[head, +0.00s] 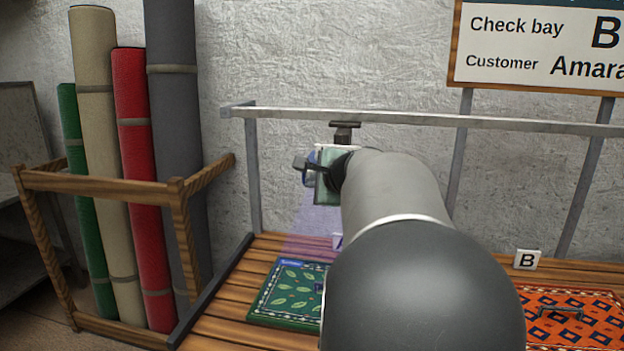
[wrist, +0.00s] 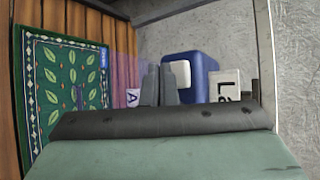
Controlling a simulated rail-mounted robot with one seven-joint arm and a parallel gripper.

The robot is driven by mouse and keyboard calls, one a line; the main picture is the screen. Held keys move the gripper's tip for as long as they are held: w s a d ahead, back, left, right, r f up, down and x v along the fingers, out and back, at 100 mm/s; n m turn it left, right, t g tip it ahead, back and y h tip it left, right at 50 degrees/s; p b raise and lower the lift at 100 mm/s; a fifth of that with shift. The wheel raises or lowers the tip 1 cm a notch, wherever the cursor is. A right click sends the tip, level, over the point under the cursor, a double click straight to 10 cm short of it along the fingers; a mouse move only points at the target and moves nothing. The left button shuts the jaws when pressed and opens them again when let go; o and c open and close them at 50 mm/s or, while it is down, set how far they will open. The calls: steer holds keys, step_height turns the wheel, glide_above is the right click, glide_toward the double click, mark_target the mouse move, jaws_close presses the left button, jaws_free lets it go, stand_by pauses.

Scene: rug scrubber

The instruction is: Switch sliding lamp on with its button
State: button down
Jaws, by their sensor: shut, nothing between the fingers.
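The sliding lamp shows as a blue housing (wrist: 206,68) in the wrist view, with a pale square button (wrist: 182,73) on its face. A white label (wrist: 224,88) with "La" readable is beside it. In the head view the lamp (head: 310,178) hangs under the rail, mostly hidden by my arm. A faint purple light shaft (head: 308,222) falls below it towards the green rug, so the lamp looks lit. My gripper (wrist: 160,72) is shut and empty. Its fingertips are in front of the housing, close to the button's left edge; I cannot tell whether they touch.
A metal rail (head: 400,118) runs along the wall. Below, a green leaf rug (head: 290,290) and an orange rug (head: 575,315) lie on the slatted bench, with a B marker (head: 527,259). A wooden rack (head: 95,182) of rolled rugs stands at left.

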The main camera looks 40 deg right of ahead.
steer(key=s+a, duration=0.1)
steer(key=a, duration=0.1)
steer(key=s+a, duration=0.2)
steer(key=shift+s+a, duration=0.3)
steer(key=shift+a, duration=0.05)
stand_by(0.7)
steer(key=s+a+f+n+g+y, duration=0.25)
steer(key=a+f+n, duration=0.4)
steer(key=a, duration=0.35)
steer(key=s+a+f+n+g+y, duration=0.1)
steer(key=a+f+n+g+y, duration=0.3)
steer(key=a+f, duration=0.5)
steer(key=s+a+f+n+g+h, duration=0.1)
steer(key=s+a+f+n+g, duration=0.1)
steer(key=s+a+f+n, duration=0.2)
steer(key=s+a+f+n+g+h, duration=0.2)
steer(key=s+a+f+n, duration=0.3)
steer(key=s+n, duration=0.3)
steer(key=shift+s+f+n+g, duration=0.35)
steer(key=shift+s+g, duration=0.3)
steer(key=shift+s, duration=0.5)
